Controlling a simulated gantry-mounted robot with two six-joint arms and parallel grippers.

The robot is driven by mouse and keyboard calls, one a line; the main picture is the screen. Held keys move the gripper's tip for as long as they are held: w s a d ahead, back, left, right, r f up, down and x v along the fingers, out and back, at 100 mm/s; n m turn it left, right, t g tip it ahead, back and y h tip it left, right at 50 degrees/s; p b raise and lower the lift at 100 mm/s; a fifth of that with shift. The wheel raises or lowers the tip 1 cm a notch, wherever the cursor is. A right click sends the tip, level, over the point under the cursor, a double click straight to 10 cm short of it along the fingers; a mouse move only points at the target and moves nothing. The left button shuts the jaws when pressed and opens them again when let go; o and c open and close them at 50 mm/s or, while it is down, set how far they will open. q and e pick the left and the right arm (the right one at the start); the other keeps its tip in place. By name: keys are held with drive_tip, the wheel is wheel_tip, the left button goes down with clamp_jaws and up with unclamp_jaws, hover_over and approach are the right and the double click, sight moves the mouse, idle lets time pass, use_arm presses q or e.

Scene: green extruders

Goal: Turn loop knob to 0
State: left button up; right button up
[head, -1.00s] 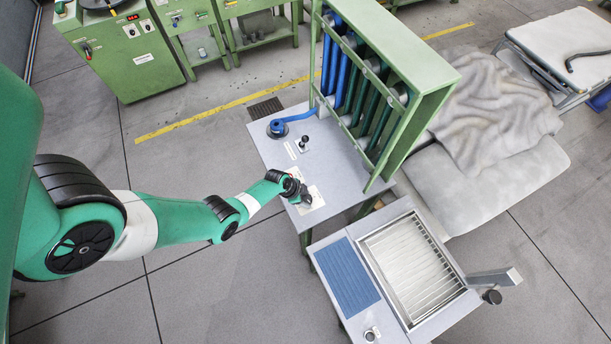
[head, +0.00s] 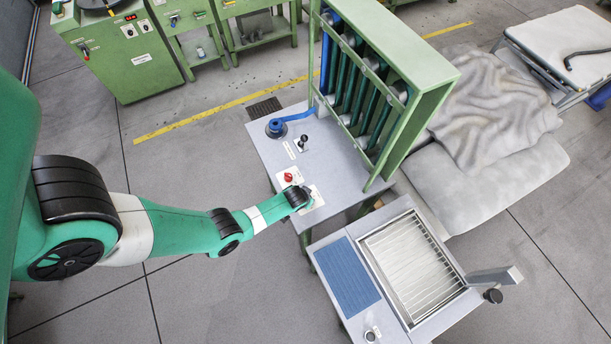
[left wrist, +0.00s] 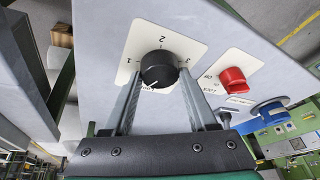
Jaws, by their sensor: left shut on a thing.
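The black round knob (left wrist: 158,69) sits on a white plate (left wrist: 188,36) in the left wrist view. The plate shows 1 at left, 2 at top and 3 at right. The knob and my fingers hide part of the lower plate, and no 0 is readable. A short white mark shows at the knob's lower edge. My left gripper (left wrist: 160,97) has one finger on each side of the knob and is shut on it. In the head view my left gripper (head: 304,201) covers the knob. My right gripper is not in view.
A red knob (left wrist: 233,80) on its own plate is close beside the gripper; it also shows in the head view (head: 288,177). A blue round fitting (head: 276,127) and a small black knob (head: 302,141) stand further back. A green frame (head: 408,85) rises to the right.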

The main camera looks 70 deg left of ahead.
use_arm(q)
drive_tip(key=n, duration=0.2)
drive_tip(key=shift+n+g+y+b, duration=0.3)
drive_tip(key=shift+g+b, duration=0.05)
drive_tip(key=shift+g, duration=0.05)
drive_tip(key=shift+w+n+g, duration=0.1)
drive_tip(key=shift+n+g, duration=0.3)
drive_tip(key=shift+n, duration=0.8)
drive_tip(key=o, duration=1.4)
drive_tip(key=shift+c, duration=0.2)
